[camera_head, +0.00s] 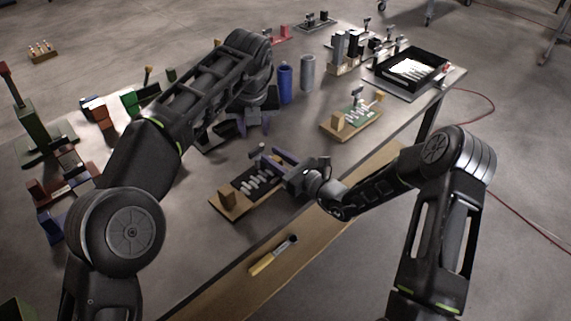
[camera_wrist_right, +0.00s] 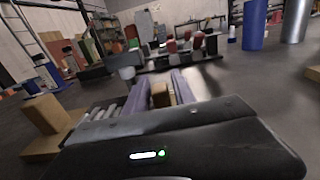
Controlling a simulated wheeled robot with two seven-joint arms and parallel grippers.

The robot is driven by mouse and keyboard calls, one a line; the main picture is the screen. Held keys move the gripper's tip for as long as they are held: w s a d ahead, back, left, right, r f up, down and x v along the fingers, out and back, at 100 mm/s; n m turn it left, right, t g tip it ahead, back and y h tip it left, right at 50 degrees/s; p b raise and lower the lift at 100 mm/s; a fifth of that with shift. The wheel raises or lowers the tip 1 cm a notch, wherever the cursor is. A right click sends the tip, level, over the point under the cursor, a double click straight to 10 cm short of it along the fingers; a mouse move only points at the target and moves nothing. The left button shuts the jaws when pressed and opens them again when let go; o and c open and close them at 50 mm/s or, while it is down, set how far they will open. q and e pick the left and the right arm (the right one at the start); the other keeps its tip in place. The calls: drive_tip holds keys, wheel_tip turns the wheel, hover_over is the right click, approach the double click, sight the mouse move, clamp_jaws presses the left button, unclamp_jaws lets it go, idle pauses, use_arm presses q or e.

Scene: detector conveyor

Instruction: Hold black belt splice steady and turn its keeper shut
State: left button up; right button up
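The black belt splice (camera_head: 236,182) lies on a wooden board with several pale rollers and a wooden end block near the table's front edge. The rollers also show at the left in the right wrist view (camera_wrist_right: 98,113). My right gripper (camera_head: 274,160) is low at the board's far right end. Its purple fingers (camera_wrist_right: 160,95) are apart, with a wooden block showing between them; I cannot tell whether they press on it. The keeper cannot be made out clearly. My left gripper (camera_head: 254,124) is open, pointing down behind the board, away from the black splice.
A green splice on a wooden board (camera_head: 349,124) stands to the right. Blue (camera_head: 285,84) and grey (camera_head: 307,73) cylinders stand behind it. A black tray (camera_head: 437,70) is at the far right. A yellow-handled tool (camera_head: 262,264) lies below the front edge. Coloured blocks crowd the left.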

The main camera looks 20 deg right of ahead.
drive_tip(key=shift+w+a, duration=0.15)
drive_tip(key=shift+w, duration=0.1)
drive_tip(key=shift+c, duration=0.4)
clamp_jaws()
idle(0.9)
